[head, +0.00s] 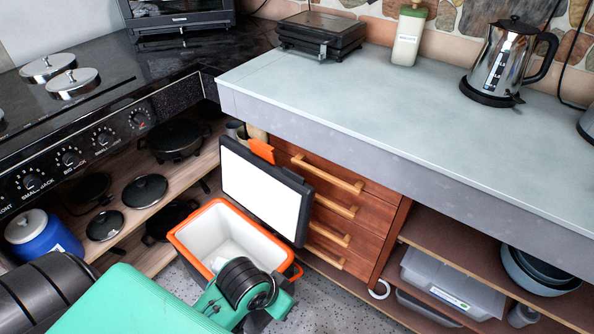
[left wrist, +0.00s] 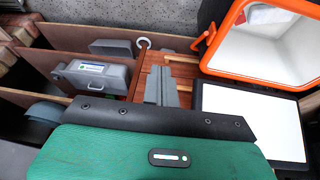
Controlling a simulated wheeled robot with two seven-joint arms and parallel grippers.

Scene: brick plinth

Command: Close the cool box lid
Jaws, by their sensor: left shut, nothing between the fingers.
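The cool box (head: 188,247) stands on the floor with an orange rim and a white, open interior. It also shows in the left wrist view (left wrist: 228,70). Its lid (head: 262,190) stands up, open, on the drawer side, white inner face towards the box, with an orange latch (head: 261,150) on its top edge. The lid shows in the left wrist view (left wrist: 245,118) too. My left gripper (left wrist: 161,84) is shut and empty, its grey fingers in front of the wooden drawers, left of the lid in that view. In the head view my arm hides the fingers and the box's near corner.
Wooden drawers (head: 345,213) with bar handles stand close behind the lid. The grey counter (head: 400,105) overhangs them. A shelf with pans (head: 145,190) and a blue container (head: 42,236) is left of the box. Plastic bins (head: 450,285) sit on shelves at right.

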